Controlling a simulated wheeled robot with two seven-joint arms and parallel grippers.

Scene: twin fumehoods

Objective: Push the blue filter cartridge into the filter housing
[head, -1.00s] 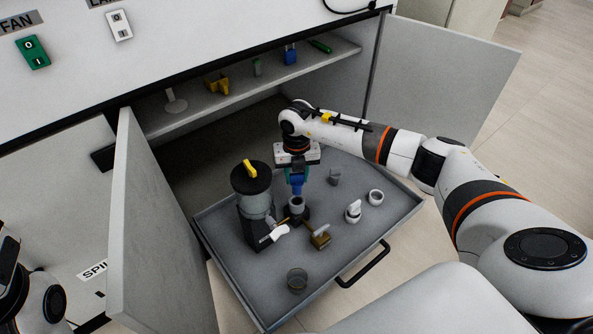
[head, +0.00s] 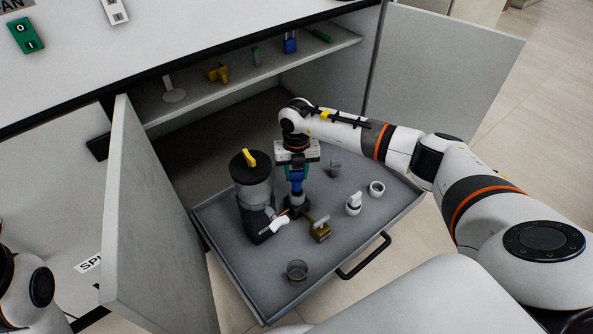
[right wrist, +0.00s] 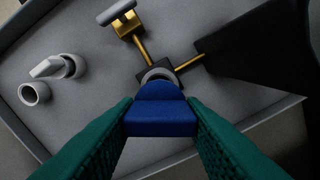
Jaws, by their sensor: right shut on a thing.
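My right gripper (head: 296,175) points straight down over the drawer and is shut on the blue filter cartridge (head: 296,187). In the right wrist view the cartridge (right wrist: 160,115) sits between the green finger pads of the gripper (right wrist: 160,122). The filter housing (head: 297,205) is a grey cup on a dark base, directly below the cartridge. Its pale rim (right wrist: 160,74) shows just past the cartridge in the right wrist view. The cartridge's lower end is at the housing's mouth; how deep it sits is hidden. My left gripper is not in view.
A black-lidded canister (head: 252,190) with a yellow knob stands close left of the housing.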

